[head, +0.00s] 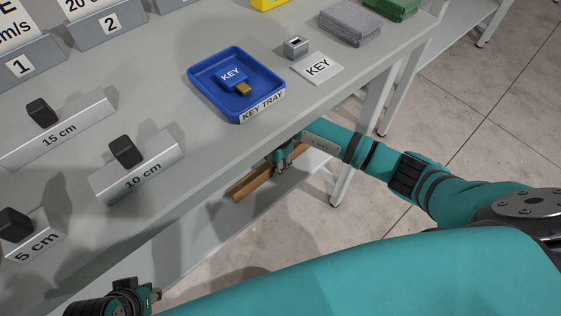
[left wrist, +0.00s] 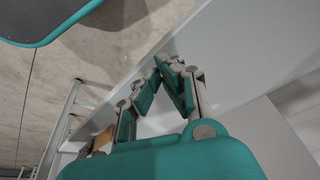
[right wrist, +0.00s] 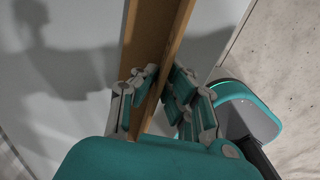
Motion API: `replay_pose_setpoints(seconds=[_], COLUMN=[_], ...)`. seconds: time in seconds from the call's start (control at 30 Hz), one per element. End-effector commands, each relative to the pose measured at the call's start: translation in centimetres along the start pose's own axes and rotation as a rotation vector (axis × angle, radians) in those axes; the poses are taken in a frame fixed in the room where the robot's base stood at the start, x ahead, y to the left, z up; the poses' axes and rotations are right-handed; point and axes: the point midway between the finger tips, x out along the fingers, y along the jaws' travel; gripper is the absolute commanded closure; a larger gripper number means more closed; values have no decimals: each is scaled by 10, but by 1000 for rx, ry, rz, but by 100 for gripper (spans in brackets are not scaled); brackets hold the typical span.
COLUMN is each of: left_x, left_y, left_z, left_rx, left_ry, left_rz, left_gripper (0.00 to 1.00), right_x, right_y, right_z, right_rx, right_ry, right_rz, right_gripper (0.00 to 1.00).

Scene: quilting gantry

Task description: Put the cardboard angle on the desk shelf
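The cardboard angle (head: 248,184) is a long brown strip under the front edge of the desk, over the pale lower desk shelf (head: 190,232). My right gripper (head: 283,160) reaches under the desktop to it. In the right wrist view the fingers of my right gripper (right wrist: 161,76) close on one flange of the angle (right wrist: 150,38). Whether the angle rests on the shelf or hangs just above it, I cannot tell. My left gripper (head: 148,294) is empty, low in front of the desk. Its fingertips (left wrist: 168,64) come together in the left wrist view.
The desktop (head: 190,150) overhangs the shelf. On it are a blue key tray (head: 205,97) with a blue key tag (head: 232,75), a KEY card (head: 318,67) and labelled blocks such as the 10 cm one (head: 145,178). A desk leg (head: 366,135) stands near my right arm.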

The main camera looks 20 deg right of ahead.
Motion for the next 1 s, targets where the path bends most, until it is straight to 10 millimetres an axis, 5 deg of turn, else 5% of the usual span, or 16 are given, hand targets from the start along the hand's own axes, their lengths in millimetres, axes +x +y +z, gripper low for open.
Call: replay_pose_setpoints(seconds=[0.17,0.2,0.37,0.67,0.87,1.0], left_x=[2,1,1,-1,-11,17], left_y=[0,0,0,0,0,1], left_z=[1,0,0,-1,-4,-3], left_rx=[0,0,0,0,0,0], left_ry=[0,0,0,0,3,-15], left_rz=[0,0,0,0,0,4], left_gripper=[100,100,100,100,100,100], right_x=[4,2,2,-3,-33,-57], right_y=[0,0,0,0,1,1], right_z=[0,0,0,1,1,1], right_rx=[0,0,0,0,0,0], right_ry=[0,0,0,0,-1,0], right_rz=[0,1,0,1,3,4], right_gripper=[100,90,71,71,71,71])
